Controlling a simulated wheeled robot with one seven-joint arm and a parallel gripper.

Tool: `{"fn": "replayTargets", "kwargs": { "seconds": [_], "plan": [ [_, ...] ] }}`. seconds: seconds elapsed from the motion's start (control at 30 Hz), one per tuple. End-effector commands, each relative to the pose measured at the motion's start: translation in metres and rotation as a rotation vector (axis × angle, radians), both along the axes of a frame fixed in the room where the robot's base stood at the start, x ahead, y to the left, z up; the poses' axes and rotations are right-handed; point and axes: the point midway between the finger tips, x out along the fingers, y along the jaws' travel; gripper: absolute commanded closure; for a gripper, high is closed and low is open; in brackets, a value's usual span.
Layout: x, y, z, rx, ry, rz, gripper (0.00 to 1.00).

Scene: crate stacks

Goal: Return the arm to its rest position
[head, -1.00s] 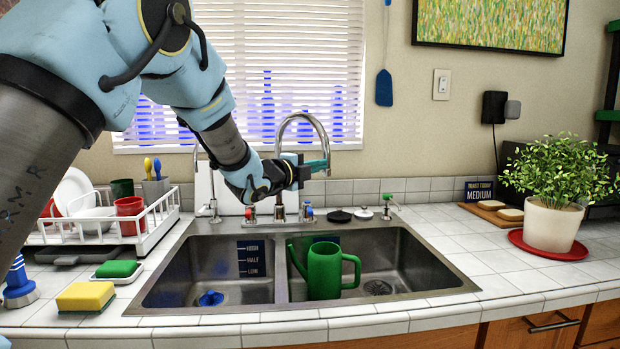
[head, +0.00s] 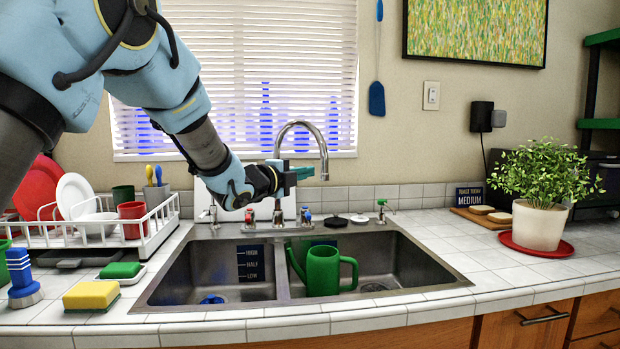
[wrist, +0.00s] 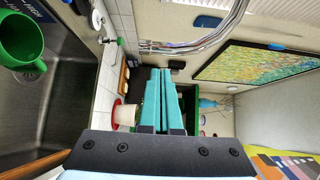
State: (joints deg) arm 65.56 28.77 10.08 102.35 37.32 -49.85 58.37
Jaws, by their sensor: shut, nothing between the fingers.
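My gripper (head: 304,173) is held out over the back of the sink, in front of the faucet and the window blinds, pointing right. In the wrist view its two teal fingers (wrist: 162,100) lie together, shut with nothing between them. My blue arm comes in from the upper left of the head view. A green watering can (head: 323,270) stands in the right sink basin, below and apart from my gripper. It also shows at the left edge of the wrist view (wrist: 20,42).
The faucet (head: 322,150) arches close to my gripper. A white dish rack (head: 150,232) stands at left, with a yellow sponge (head: 92,295) in front. A potted plant (head: 538,226) stands on a red saucer at right. The counter between sink and plant is mostly clear.

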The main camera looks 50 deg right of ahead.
Motion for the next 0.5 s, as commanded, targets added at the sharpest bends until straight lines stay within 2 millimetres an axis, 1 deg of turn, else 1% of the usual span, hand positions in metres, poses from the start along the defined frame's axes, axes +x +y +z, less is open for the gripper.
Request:
{"fn": "replayTargets", "kwargs": {
  "seconds": [0.03,0.3,0.4,0.5],
  "plan": [
    [-0.001,0.008,-0.002,-0.001,0.001,0.001,1.0],
    [-0.01,0.053,-0.002,-0.001,0.0,0.002,1.0],
    [-0.013,0.065,-0.002,-0.001,0.001,0.001,1.0],
    [-0.015,0.073,-0.001,-0.001,0.0,0.0,1.0]
  ]
}}
